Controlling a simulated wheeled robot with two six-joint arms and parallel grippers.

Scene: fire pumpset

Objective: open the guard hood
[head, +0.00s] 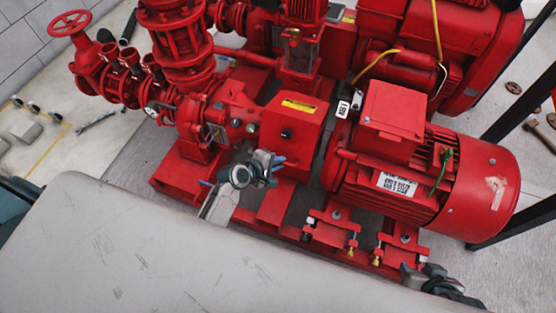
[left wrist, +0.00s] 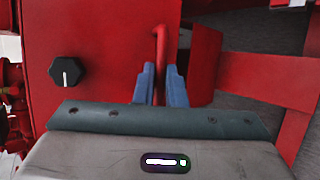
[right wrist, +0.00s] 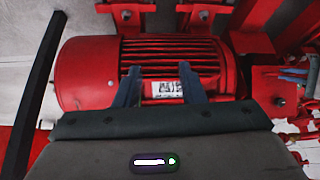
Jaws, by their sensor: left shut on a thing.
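The guard hood (head: 292,122) is a red box between the pump and the motor, with a yellow label on top and a black knob on its front. It looks closed. The left wrist view shows its front face (left wrist: 100,40), the black knob (left wrist: 68,71) and a thin red bar handle (left wrist: 161,50). My left gripper (left wrist: 160,82) is shut on the handle, with its blue fingers on either side of the bar. My right gripper (right wrist: 160,80) is open and empty, its fingers apart in front of the motor. The right fingertips are unclear in the head view.
The red motor (head: 400,160) stands right of the hood. Red pump pipework (head: 180,45) and a handwheel (head: 70,28) are at the left. Brackets with bolts (head: 333,230) sit on the base frame before the motor. A black rail (right wrist: 35,95) also stands by the motor.

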